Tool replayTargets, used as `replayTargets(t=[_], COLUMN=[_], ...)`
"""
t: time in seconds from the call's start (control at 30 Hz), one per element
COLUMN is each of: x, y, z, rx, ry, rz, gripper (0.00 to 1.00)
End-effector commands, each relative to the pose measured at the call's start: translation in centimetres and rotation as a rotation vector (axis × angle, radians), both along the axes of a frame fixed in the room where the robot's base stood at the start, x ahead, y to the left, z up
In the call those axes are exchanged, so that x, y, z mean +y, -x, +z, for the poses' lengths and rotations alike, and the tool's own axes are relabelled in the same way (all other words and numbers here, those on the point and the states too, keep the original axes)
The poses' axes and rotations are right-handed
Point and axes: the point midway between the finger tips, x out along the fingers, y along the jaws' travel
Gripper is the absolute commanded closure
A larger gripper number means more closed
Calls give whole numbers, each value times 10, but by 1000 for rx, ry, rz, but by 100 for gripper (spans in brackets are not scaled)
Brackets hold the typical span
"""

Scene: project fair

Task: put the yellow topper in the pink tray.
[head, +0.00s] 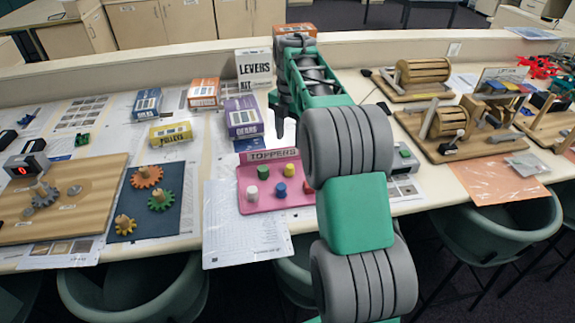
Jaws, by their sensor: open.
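The pink tray (262,208) lies on the table, just left of my arm, with a TOPPERS sign along its back. A small yellow topper (289,170) stands in its back row, beside a green topper (263,171). White (252,193), blue (280,189) and red (308,186) toppers stand in front. My arm hides the tray's right end. My gripper (279,115) is open and points down above the table, behind the tray and near the purple box. I see nothing between its fingers.
A purple box (243,118), a yellow box (170,134) and the LEVERS KIT box (254,70) stand near my gripper. A dark gear board (170,217) lies left of the tray. Wooden roller models (423,72) stand right. White paper (238,245) lies in front.

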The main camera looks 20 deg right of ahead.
Motion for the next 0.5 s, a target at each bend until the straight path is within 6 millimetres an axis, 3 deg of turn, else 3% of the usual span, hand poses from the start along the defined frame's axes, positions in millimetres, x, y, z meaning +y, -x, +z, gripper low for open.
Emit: replayTargets(t=[0.13,0.23,0.37,0.5], x=[34,64,96,118], y=[38,83,149,214], z=[27,37,31,4], rx=[-61,-116,-173,-199], ry=[-5,-37,-120,-239], rz=[-348,-723,-1220,-1694], gripper=[50,50,50,50])
